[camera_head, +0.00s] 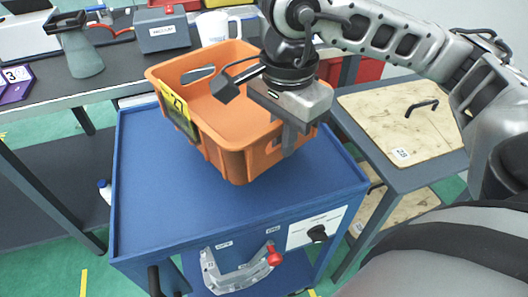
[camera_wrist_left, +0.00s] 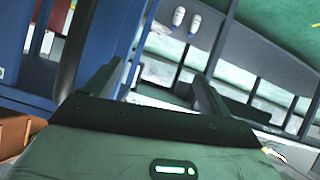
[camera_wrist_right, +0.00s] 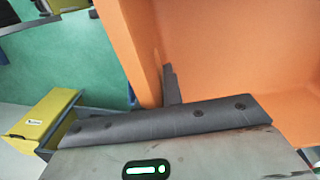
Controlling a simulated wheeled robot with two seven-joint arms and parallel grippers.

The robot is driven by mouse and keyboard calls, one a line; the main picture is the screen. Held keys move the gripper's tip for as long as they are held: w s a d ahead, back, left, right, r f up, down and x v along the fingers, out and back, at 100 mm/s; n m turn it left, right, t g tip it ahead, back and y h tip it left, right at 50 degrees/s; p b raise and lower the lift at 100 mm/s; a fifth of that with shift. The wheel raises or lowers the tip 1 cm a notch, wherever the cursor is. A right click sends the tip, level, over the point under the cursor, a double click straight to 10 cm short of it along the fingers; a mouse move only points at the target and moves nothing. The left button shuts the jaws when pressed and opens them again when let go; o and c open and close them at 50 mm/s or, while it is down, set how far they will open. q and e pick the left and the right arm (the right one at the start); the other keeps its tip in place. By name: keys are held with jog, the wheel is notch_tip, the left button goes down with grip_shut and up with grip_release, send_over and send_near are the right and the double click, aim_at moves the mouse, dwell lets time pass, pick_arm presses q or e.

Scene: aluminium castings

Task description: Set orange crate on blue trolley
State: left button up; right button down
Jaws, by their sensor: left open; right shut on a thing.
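The orange crate (camera_head: 240,163) is empty, with a yellow label on its left end, and is over the blue trolley (camera_head: 150,210). It sits askew to the trolley's edges; I cannot tell whether its base touches the top. My right gripper (camera_head: 288,138) is shut on the crate's near right wall. In the right wrist view a finger of that gripper (camera_wrist_right: 170,85) lies against the orange wall. My left gripper (camera_wrist_left: 155,90) shows only in the left wrist view, its fingers apart and empty. Blue panels are beside it there.
A dark bench (camera_head: 120,75) behind holds a grey box (camera_head: 162,32), a white mug (camera_head: 222,24) and a grey-green funnel-like thing (camera_head: 82,55). A table (camera_head: 405,170) with a wooden board stands at right. The trolley top is clear left of the crate.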

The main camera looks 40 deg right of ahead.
aim_at(266, 151)
jog(key=w+f, duration=0.1)
jog(key=w+a+f, duration=0.1)
jog(key=f, duration=0.1)
jog(key=shift+w+f, duration=0.1)
jog(key=shift+w, duration=0.25)
jog(key=f, duration=0.3)
jog(key=shift+w+f, duration=0.2)
jog(key=shift+f, duration=0.05)
pick_arm(q)
jog(key=shift+w+r, duration=0.2)
jog(key=shift+r, duration=0.05)
pick_arm(e)
jog(key=shift+f+b, duration=0.25)
jog(key=shift+b, duration=0.05)
jog(key=c, duration=1.5)
grip_release()
jog(key=shift+c, duration=0.2)
pick_arm(q)
jog(key=shift+r, duration=0.1)
pick_arm(e)
jog(key=shift+r, duration=0.1)
